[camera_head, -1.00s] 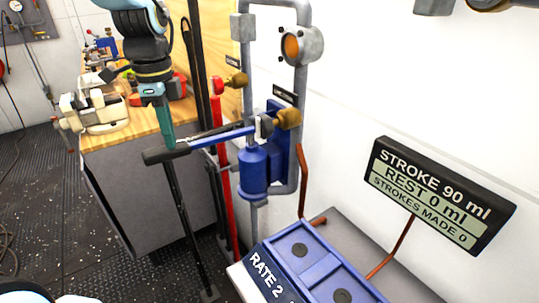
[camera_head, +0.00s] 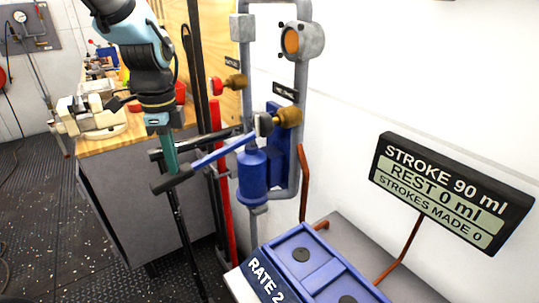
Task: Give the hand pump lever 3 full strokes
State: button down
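The hand pump has a blue cylinder body (camera_head: 252,176) on a blue wall plate. Its lever (camera_head: 222,152) is a blue bar with a black grip (camera_head: 172,181), running left and down from the pivot. My gripper (camera_head: 170,168) points down from above, and its teal fingers reach the lever beside the black grip. The fingers look edge-on and close together; I cannot tell whether they clasp the lever or only touch it. A sign (camera_head: 452,192) on the right reads STROKE 90 ml, REST 0 ml, STROKES MADE 0.
Grey pipework (camera_head: 304,100) with brass fittings stands around the pump. A red upright bar (camera_head: 221,190) and dark rods are close behind the lever. A blue tray marked RATE 2 (camera_head: 322,262) stands at front right. A wooden-topped bench (camera_head: 98,144) is at left.

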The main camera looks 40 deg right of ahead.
notch_tip(320, 180, up, 11)
jog(key=p, duration=0.9)
jog(key=shift+r+p, duration=0.2)
jog(key=shift+p, duration=0.1)
jog(key=shift+r+p, duration=1.55)
jog(key=shift+r, duration=0.9)
